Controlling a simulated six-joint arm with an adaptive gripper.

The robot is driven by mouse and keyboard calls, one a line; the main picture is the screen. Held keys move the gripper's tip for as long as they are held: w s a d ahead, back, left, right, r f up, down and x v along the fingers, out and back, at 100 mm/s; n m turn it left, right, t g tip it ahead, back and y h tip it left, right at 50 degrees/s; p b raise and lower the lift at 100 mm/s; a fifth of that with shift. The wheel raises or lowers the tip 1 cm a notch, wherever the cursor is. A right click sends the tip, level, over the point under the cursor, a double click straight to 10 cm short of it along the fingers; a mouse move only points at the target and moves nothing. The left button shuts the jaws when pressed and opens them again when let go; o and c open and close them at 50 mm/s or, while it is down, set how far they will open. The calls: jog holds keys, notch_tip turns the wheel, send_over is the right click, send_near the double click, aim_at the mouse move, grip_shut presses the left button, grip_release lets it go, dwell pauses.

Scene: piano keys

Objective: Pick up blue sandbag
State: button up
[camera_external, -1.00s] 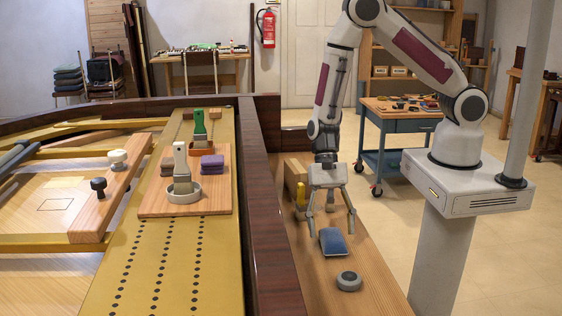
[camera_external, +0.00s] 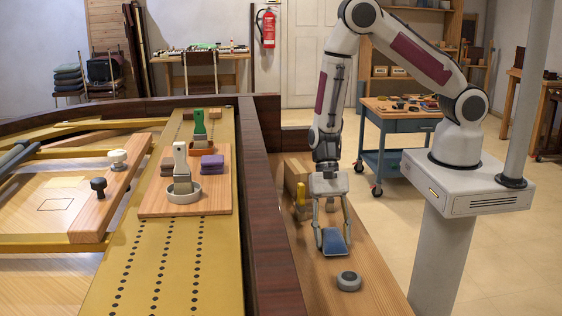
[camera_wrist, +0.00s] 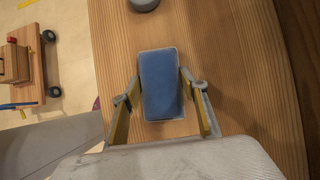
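The blue sandbag (camera_external: 334,243) lies on the wooden ledge, between the two fingers of my gripper (camera_external: 333,243). In the wrist view the sandbag (camera_wrist: 160,86) is a blue rectangle with a pale edge, lengthwise between the fingers. My gripper (camera_wrist: 161,78) has one finger on each long side, and the fingertips appear to touch its edges. The gripper is shut on the sandbag, which still looks to be down on the wood.
A grey round object (camera_external: 348,281) sits on the ledge just in front of the sandbag. The dark piano rim (camera_external: 266,200) rises on the left.

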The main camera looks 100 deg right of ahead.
aim_at(333, 232)
jog(key=c, duration=0.3)
jog(key=shift+r, duration=0.15)
notch_tip(333, 232, up, 18)
jog(key=shift+f, duration=0.15)
dwell(0.9)
jog(key=shift+f, duration=0.15)
dwell(0.6)
